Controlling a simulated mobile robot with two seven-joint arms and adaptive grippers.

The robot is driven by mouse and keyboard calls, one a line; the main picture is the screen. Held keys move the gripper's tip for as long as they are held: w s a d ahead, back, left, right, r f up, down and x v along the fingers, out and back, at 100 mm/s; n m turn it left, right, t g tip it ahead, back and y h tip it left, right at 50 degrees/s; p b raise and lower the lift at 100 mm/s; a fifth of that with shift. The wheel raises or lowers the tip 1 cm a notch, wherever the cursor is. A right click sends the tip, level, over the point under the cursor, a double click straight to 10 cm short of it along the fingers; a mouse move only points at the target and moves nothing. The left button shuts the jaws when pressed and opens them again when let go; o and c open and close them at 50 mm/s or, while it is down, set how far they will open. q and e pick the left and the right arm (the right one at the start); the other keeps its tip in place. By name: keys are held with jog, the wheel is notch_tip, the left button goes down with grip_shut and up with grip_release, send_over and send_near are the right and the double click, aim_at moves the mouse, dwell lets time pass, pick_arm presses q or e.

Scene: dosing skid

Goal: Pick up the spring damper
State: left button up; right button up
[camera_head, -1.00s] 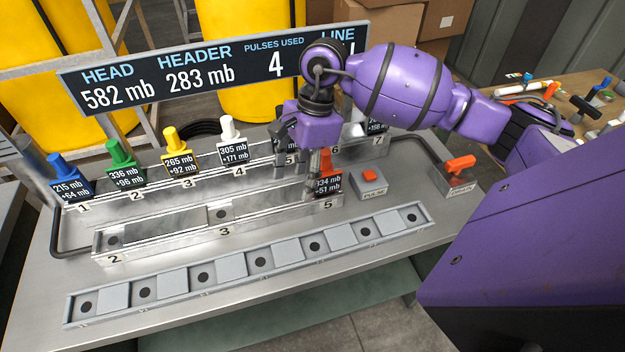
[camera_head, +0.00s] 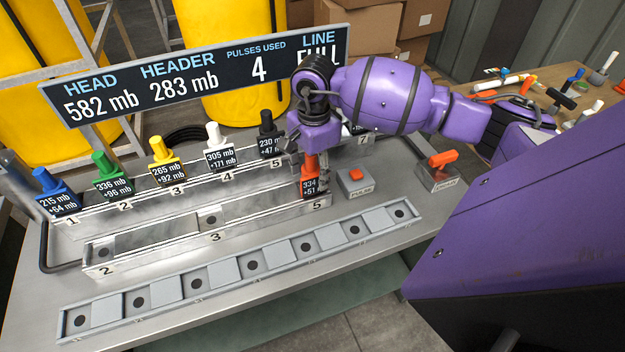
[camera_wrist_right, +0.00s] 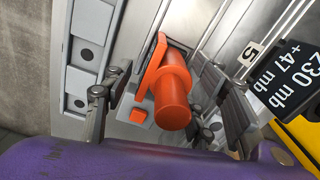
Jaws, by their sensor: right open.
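Several coloured dampers with number plates stand on the skid; none is labelled as the spring damper. The orange damper (camera_head: 311,166), with plate 334 +51, stands upright at the right end of the front rail, at slot 5. My right gripper (camera_head: 308,163) is open over it, a finger on either side. In the right wrist view, the orange cylinder (camera_wrist_right: 172,100) lies between the spread fingers of the right gripper (camera_wrist_right: 160,85), with gaps visible. I cannot tell whether either finger touches it. My left gripper is not in view.
Blue (camera_head: 50,185), green (camera_head: 108,172), yellow (camera_head: 163,158), white (camera_head: 217,143) and black (camera_head: 268,132) dampers stand on the back rail. A grey socket strip (camera_head: 168,291) lies in front, empty.

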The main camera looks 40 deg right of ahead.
jog(key=c, duration=1.3)
grip_shut()
jog(key=shift+w+r, duration=0.1)
